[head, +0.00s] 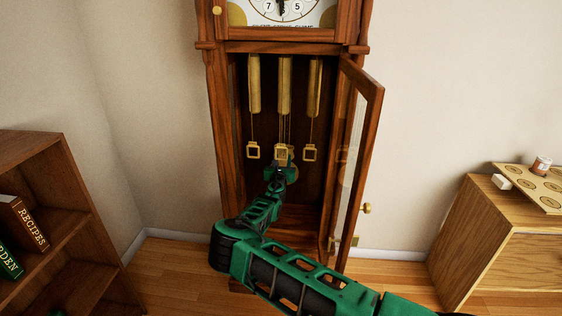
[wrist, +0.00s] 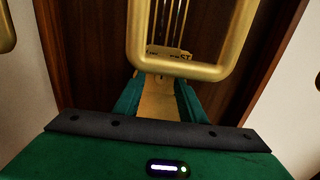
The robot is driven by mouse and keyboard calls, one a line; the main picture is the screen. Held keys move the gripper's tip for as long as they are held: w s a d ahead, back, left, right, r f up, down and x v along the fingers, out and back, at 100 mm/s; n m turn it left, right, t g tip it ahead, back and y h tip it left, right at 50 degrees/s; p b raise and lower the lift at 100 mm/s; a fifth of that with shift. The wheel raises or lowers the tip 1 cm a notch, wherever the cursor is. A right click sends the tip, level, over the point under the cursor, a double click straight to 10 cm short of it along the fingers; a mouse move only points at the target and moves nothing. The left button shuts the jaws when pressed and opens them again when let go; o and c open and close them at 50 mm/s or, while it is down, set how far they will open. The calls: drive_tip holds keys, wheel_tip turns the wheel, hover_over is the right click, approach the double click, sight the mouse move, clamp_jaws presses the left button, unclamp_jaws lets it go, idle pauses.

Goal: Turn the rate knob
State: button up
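A tall dark-wood clock stands in the middle of the head view with its glazed door (head: 357,160) swung open to the right. Inside its case hang three brass weights, with the middle weight (head: 285,85) above my arm. A brass rectangular loop (head: 281,153) hangs below it and shows large in the wrist view (wrist: 190,73). My gripper (head: 279,170) is inside the case, just below that loop. In the wrist view its green fingers (wrist: 160,98) are apart, with a brass surface (wrist: 157,105) between or behind them. Contact is unclear. I cannot make out the rate knob separately.
Brass loops hang left (head: 253,151) and right (head: 310,152) of my gripper. The case walls are close on both sides. A bookshelf (head: 60,165) stands at left and a wooden cabinet (head: 500,240) at right. A strip of floor (head: 385,275) is bare.

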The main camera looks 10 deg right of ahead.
drive_tip(key=shift+w+d, duration=0.15)
drive_tip(key=shift+w, duration=0.4)
clamp_jaws()
drive_tip(key=m, duration=0.5)
unclamp_jaws()
drive_tip(key=shift+s, duration=0.1)
drive_tip(key=v, duration=1)
drive_tip(key=shift+s, duration=0.25)
